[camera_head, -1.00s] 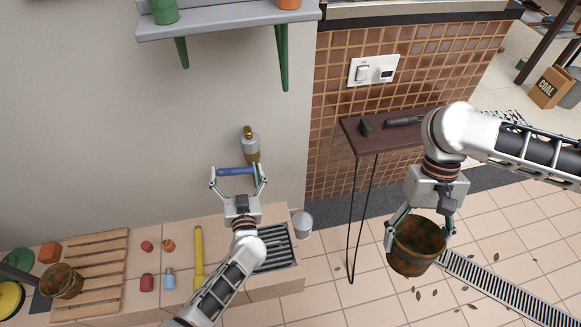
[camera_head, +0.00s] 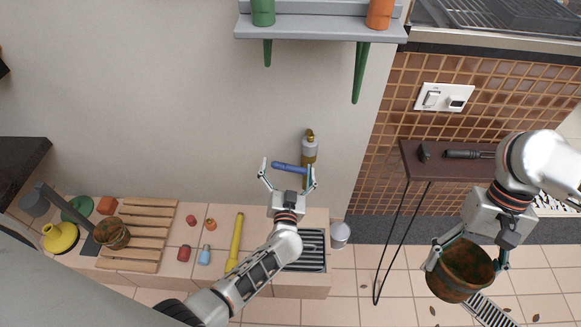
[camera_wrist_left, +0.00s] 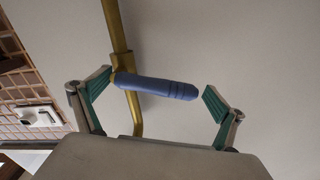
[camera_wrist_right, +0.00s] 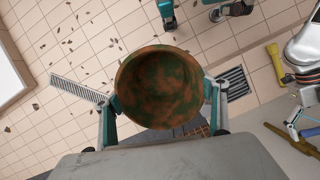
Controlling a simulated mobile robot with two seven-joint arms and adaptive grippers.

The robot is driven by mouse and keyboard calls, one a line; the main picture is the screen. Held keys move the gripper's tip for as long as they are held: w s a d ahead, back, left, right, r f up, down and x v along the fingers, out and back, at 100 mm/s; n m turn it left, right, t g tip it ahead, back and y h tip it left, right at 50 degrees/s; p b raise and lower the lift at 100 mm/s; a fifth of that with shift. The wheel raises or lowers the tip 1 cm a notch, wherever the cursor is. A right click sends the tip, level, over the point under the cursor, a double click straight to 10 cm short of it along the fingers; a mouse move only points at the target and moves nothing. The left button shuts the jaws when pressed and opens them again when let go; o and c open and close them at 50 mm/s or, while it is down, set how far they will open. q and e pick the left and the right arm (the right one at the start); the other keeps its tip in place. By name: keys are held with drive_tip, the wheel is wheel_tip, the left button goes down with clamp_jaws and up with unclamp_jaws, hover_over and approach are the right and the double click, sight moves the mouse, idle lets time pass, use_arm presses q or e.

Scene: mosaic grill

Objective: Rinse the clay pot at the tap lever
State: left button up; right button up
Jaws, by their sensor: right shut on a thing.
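The blue tap lever (camera_head: 289,167) sits on a brass tap (camera_head: 309,150) on the wall; it also shows in the left wrist view (camera_wrist_left: 155,87). My left gripper (camera_head: 287,178) is open, with its fingers apart on either side of the lever. The brown and green clay pot (camera_head: 462,270) is at the lower right, and the right wrist view looks into its mouth (camera_wrist_right: 158,88). My right gripper (camera_head: 467,262) is shut on the pot and holds it upright above the tiled floor, well to the right of the tap.
A drain grate (camera_head: 308,262) lies in the counter below the tap, with a white cup (camera_head: 340,234) beside it. A dark side table (camera_head: 440,165) with tools stands between tap and pot.

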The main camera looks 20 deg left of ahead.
use_arm(q)
drive_tip(key=shift+s+d+f, duration=0.1)
drive_tip(key=shift+s+d, duration=0.15)
drive_tip(key=shift+s, duration=0.3)
drive_tip(key=v, duration=0.6)
drive_tip(key=shift+s, duration=0.15)
drive_tip(key=shift+r, duration=0.25)
